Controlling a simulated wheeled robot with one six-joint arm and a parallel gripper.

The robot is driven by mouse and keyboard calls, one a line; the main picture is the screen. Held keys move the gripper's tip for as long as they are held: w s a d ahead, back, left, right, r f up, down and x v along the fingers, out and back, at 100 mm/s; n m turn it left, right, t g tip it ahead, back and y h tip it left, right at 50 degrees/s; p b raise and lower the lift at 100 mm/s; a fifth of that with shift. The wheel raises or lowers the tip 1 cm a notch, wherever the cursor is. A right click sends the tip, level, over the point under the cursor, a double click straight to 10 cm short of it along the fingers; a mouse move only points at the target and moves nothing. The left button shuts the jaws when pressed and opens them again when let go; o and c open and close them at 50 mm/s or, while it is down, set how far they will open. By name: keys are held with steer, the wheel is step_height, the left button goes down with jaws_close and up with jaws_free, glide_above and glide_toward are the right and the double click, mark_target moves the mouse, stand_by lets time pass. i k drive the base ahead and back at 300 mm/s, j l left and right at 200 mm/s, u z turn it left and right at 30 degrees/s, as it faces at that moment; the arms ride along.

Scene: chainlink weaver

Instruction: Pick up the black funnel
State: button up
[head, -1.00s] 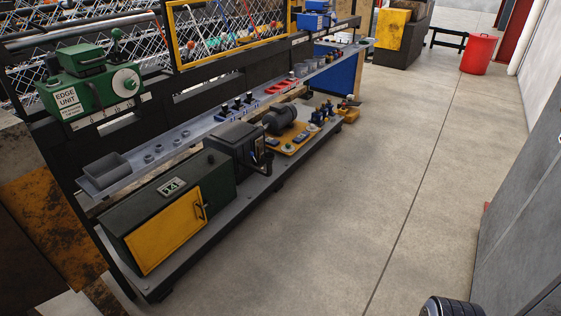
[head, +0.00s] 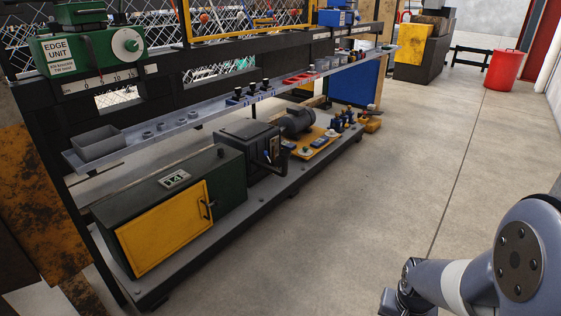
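I cannot make out a black funnel for certain in the head view. Small black-topped pieces (head: 252,90) stand in blue holders on the long grey shelf (head: 205,117), too small to tell their shape. My arm (head: 470,280) shows at the bottom right, over the floor and apart from the shelf and bench. Its far end is cut off by the bottom edge, and my gripper is not in view.
Below the shelf, a low grey bench holds a green cabinet (head: 165,205) with a yellow door, a black machine (head: 248,145) and a motor (head: 298,122). A grey tray (head: 98,143) sits at the shelf's left end. Open concrete floor (head: 400,165) lies right.

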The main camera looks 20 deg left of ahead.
mark_target(285, 153)
steer(key=i+j+u, duration=0.2)
steer(key=i, duration=0.4)
steer(key=i+j+u, duration=0.1)
steer(key=i+u, duration=0.15)
steer(key=i, duration=0.35)
steer(key=i+u, duration=0.2)
steer(key=i, duration=0.45)
steer(key=i+l+u, duration=0.2)
steer(key=i, duration=0.4)
steer(key=i+l+u, duration=0.2)
steer(key=i, duration=0.45)
steer(key=j, duration=0.1)
